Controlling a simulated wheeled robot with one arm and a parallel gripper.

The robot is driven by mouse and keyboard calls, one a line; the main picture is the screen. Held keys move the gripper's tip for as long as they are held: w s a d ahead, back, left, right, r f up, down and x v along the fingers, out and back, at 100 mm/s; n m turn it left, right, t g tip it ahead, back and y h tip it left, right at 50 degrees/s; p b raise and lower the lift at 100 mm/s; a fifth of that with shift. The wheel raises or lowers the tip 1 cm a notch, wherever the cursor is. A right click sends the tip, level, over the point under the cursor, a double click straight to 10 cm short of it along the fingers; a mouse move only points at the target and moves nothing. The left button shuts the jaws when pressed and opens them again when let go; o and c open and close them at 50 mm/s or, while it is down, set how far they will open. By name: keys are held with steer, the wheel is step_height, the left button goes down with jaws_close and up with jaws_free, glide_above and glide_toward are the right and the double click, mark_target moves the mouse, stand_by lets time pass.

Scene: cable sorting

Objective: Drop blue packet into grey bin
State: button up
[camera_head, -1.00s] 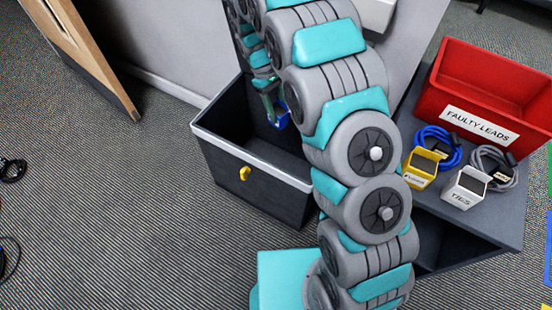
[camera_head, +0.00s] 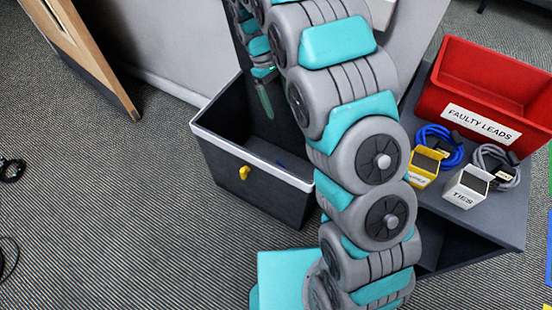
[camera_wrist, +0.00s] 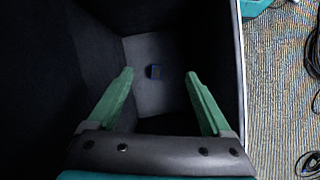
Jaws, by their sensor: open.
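The grey bin (camera_head: 262,193) is a dark open box with a pale rim, standing on the carpet left of my arm. In the head view, one green finger (camera_head: 265,99) shows over the bin's opening; the rest is hidden behind my arm.
A grey bench (camera_head: 480,225) on the right holds a red FAULTY LEADS bin (camera_head: 496,85), a blue cable coil (camera_head: 440,140), a grey coil (camera_head: 497,158), a yellow holder (camera_head: 423,168) and a white TIES holder (camera_head: 468,187). A wooden panel (camera_head: 90,50) stands at upper left. Dark cables lie on the floor.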

steer(key=s+d+r+b, duration=0.1)
steer(key=s+d, duration=0.2)
steer(key=s, duration=1.2)
steer(key=shift+s+r+b, duration=0.15)
steer(key=shift+r+b, duration=0.05)
steer(key=shift+b, duration=0.1)
